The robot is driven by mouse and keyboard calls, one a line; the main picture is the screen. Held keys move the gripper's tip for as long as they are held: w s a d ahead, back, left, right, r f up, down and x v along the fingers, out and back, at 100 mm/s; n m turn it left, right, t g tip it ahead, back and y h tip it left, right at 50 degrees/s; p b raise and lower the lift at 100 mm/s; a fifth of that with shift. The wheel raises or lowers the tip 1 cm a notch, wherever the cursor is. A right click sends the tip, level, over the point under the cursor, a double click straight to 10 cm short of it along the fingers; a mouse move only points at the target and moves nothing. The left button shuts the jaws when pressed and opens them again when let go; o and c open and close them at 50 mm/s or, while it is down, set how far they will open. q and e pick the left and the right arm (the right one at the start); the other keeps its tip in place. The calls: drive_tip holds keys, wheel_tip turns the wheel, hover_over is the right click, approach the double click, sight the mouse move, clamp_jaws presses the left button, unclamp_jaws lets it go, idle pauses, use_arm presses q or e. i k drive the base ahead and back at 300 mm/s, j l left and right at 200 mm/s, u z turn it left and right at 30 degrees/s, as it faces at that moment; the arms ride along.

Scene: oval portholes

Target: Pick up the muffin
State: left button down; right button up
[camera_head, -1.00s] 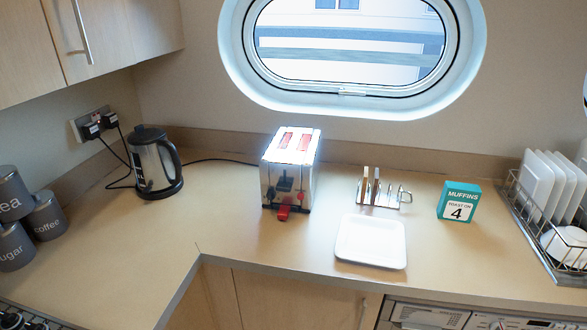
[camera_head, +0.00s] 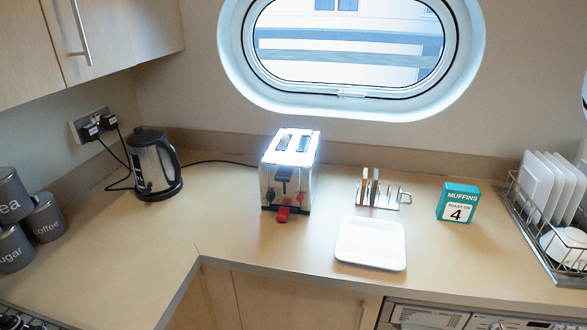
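No muffin shows clearly. A teal box (camera_head: 458,203) reads "MUFFINS TOAST ON 4" and stands upright on the worktop. The silver toaster (camera_head: 290,170) stands left of it below the window, with two dark slots on top, a black lever and a red knob at the front. I cannot tell whether anything sits in the slots. A metal rack (camera_head: 383,194) holds thin upright brownish and pale shapes, too small to identify. An empty white square plate (camera_head: 371,242) lies in front of the rack. Neither of my grippers is in view.
A kettle (camera_head: 155,163) stands at the left corner, with dark canisters (camera_head: 44,217) at the left edge. A dish rack (camera_head: 540,235) with white crockery is at the right. The worktop (camera_head: 215,215) is clear between kettle and toaster.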

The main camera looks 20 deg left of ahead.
sight(285, 139)
drive_tip(key=i+l+u, duration=0.15)
drive_tip(key=i+u, duration=0.15)
drive_tip(key=i+l+u, duration=0.35)
drive_tip(key=i, duration=0.2)
